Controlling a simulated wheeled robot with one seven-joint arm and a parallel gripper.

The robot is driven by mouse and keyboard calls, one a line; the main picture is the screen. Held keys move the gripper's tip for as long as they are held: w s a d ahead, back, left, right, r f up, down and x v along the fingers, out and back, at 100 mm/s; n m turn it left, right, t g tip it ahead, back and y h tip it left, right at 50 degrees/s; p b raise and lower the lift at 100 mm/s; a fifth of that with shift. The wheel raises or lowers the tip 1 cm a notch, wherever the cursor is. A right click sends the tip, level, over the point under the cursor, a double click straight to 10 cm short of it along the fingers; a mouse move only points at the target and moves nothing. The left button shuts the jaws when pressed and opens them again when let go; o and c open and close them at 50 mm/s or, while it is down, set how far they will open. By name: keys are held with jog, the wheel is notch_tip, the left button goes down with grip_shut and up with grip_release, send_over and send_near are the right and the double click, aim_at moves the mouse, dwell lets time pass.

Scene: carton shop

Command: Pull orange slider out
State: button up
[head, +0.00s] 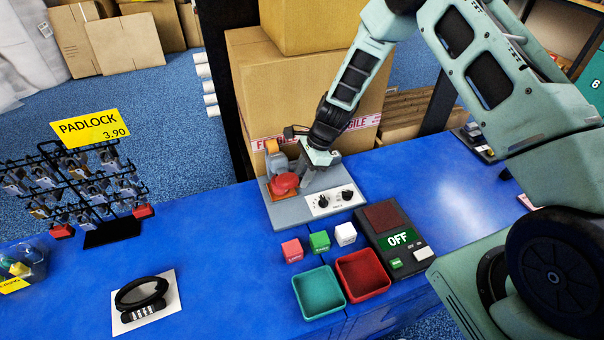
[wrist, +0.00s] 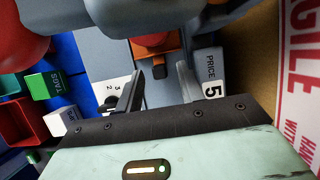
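The grey machine (head: 278,212) stands on the blue counter, with a red rounded knob (head: 285,184) on an orange base and an orange piece (head: 272,147) at its back left. In the wrist view an orange part with a dark end, seemingly the slider (wrist: 158,52), shows ahead of my gripper (wrist: 160,72). The two fingers are apart, one on each side of the dark end. I see no clear contact. In the head view my gripper (head: 318,163) is low over the machine, its fingers mostly hidden.
A white panel with dark dials (head: 330,200) is at the machine's front right. Cartons (head: 290,95) stand close behind. A padlock rack (head: 75,190) stands left.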

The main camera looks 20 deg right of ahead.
jog(key=shift+a+f, duration=0.2)
jog(key=shift+f, duration=0.25)
grip_shut()
jog(key=d, duration=1.1)
jog(key=shift+d+b, duration=0.25)
jog(key=shift+b, duration=0.05)
grip_release()
jog(key=shift+r, duration=0.1)
jog(key=b+v, duration=0.1)
jog(key=v, duration=1.6)
jog(key=shift+d+b, duration=0.2)
jog(key=shift+b, duration=0.15)
